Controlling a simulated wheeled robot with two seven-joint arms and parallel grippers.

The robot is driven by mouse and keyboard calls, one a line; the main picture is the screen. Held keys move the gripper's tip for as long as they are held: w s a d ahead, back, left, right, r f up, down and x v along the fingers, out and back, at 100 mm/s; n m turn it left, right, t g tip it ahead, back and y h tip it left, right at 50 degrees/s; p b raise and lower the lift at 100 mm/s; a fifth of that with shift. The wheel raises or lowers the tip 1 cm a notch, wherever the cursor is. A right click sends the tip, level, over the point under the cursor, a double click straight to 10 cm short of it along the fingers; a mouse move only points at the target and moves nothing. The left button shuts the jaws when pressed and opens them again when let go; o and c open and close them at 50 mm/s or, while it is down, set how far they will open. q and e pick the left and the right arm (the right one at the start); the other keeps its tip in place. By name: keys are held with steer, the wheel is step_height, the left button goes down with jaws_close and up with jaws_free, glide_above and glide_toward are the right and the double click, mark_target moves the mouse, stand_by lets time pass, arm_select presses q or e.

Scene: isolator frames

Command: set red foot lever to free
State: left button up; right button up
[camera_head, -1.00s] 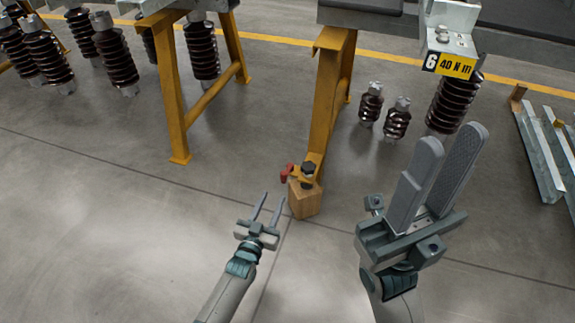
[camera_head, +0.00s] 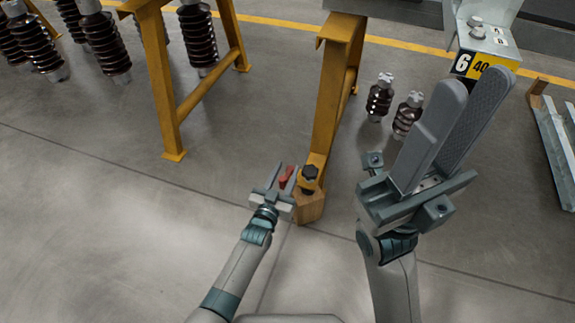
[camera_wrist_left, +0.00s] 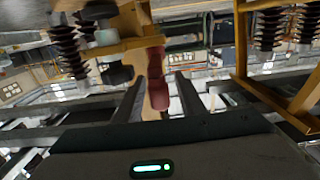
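Another yellow trestle (camera_head: 162,85) stands to the left, with brown insulators (camera_head: 103,45) near it. Two small insulators (camera_head: 379,97) stand right of the near leg. A metal piece labelled 6 (camera_head: 480,66) is behind my right gripper. The floor in front is clear.

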arm_select(q)
steer(key=shift+w+d, duration=0.1)
steer(key=shift+w, duration=0.2)
jaws_close()
